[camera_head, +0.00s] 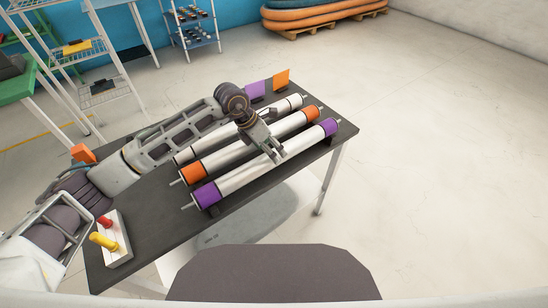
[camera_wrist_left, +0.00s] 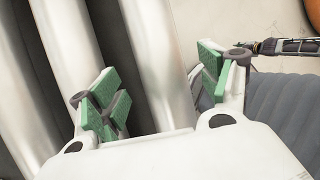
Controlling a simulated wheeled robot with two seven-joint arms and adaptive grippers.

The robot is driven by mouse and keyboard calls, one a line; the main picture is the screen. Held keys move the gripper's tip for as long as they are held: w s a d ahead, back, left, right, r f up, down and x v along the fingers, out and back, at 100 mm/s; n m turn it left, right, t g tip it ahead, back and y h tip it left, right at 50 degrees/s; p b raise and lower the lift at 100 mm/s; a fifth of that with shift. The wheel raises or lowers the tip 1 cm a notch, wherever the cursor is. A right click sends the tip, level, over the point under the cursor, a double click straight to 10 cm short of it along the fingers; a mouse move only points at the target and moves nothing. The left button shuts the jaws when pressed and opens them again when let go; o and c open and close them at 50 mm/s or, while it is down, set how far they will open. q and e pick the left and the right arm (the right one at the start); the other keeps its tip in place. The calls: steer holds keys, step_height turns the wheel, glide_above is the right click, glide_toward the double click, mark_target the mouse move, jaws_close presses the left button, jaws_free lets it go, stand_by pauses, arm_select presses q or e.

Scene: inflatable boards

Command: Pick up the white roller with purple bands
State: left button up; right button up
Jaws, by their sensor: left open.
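The white roller with purple bands (camera_head: 240,178) lies on the dark table, nearest to me, with a purple band at each end. My left gripper (camera_head: 279,155) is above its middle-right part, fingers pointing down. In the left wrist view, the open gripper (camera_wrist_left: 160,95) has green pads on both sides of a white roller (camera_wrist_left: 158,55), apart from it as far as I can see. That roller's bands are out of this view.
A white roller with orange bands (camera_head: 241,148) lies parallel just behind, and another white roller (camera_head: 290,104) lies farther back. A panel with red and yellow handles (camera_head: 112,240) is at left.

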mark_target(275, 151)
arm_select(q)
steer(key=shift+p+x, duration=0.3)
steer(key=shift+x, duration=1.95)
steer(key=shift+r, duration=0.1)
steer(key=c, duration=1.7)
steer(key=shift+r, duration=0.15)
steer(key=shift+r+b, duration=0.45)
steer(key=shift+r, duration=4.4)
